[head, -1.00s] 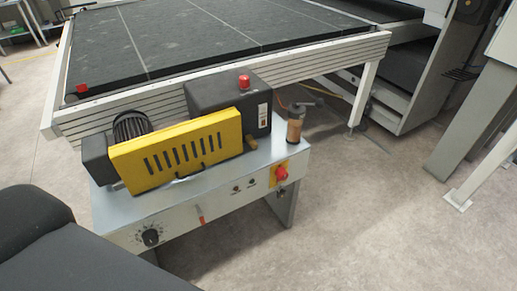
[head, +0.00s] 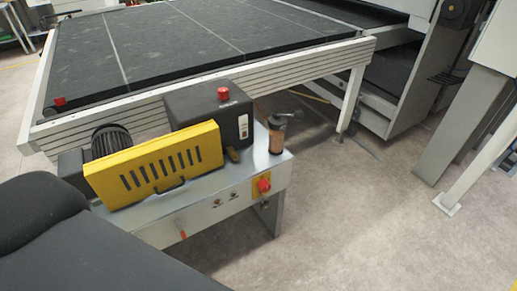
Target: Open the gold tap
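A small gold-brown fitting (head: 233,155), which looks like the gold tap, stands on top of the grey metal cabinet (head: 205,205). It sits at the right end of the yellow slotted cover (head: 160,163), just in front of the black box (head: 205,115). It is too small to tell whether its handle is turned. Neither of my grippers is in view.
A brown cylinder with a crank-like top (head: 278,133) stands right of the tap. A red knob on a yellow plate (head: 263,185) is on the cabinet front. A long conveyor table (head: 180,45) runs behind. Open floor (head: 350,230) lies to the right.

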